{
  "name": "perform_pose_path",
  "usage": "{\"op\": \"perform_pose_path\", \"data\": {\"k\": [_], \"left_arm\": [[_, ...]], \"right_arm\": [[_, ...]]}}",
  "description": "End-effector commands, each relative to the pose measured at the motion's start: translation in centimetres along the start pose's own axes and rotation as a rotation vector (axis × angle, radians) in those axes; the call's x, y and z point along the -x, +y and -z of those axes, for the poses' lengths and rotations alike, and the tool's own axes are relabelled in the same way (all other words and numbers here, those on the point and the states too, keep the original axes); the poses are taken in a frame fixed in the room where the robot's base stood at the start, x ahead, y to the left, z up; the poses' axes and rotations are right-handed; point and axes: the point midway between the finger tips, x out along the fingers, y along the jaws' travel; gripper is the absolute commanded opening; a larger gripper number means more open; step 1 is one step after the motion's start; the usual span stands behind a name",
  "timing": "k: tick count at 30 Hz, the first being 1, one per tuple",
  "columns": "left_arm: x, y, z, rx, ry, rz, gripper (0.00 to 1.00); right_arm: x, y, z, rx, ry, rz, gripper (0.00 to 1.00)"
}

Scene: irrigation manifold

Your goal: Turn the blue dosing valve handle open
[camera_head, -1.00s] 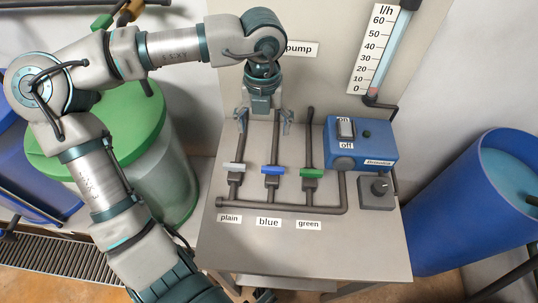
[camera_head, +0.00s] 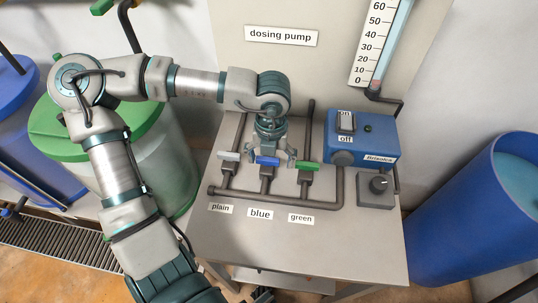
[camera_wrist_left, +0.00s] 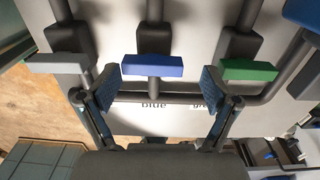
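The blue valve handle (camera_head: 267,161) is a flat bar lying crosswise on the middle pipe, above the "blue" label (camera_head: 260,213). In the left wrist view the blue handle (camera_wrist_left: 153,65) lies between the spread fingertips of my left gripper (camera_wrist_left: 158,88), with a gap on both sides. In the head view my left gripper (camera_head: 271,158) is open around the blue handle, pointing down. The grey handle (camera_head: 229,156) is to its left and the green handle (camera_head: 307,166) to its right, both also crosswise.
The grey and green handles are close beside my left fingers. A blue pump box (camera_head: 371,137) with a switch and a grey knob box (camera_head: 376,190) stand to the right. The front of the grey bench (camera_head: 300,245) is clear.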

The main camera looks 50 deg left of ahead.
Motion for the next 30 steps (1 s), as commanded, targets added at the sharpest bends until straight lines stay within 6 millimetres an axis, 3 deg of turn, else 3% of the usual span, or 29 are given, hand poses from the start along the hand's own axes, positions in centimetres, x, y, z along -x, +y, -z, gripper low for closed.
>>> {"op": "perform_pose_path", "data": {"k": [1,6,10,30], "left_arm": [[-0.04,0.14,-0.13,0.001,0.002,0.002,0.88],[-0.3,0.69,-0.75,0.002,0.008,0.015,0.48],[-0.57,0.83,-1.06,0.002,0.012,0.016,0.27],[-0.46,0.69,-0.44,-0.037,0.012,0.005,0.28]], "right_arm": [[-0.07,-0.22,-0.05,0.01,-0.003,0.0,0.4],[-0.32,-0.79,-0.02,0.007,-0.004,-0.001,0.4],[-0.3,-0.78,-0.02,0.006,-0.004,-0.001,0.4],[-0.27,-0.74,-0.05,0.005,0.01,-0.001,0.4]]}}
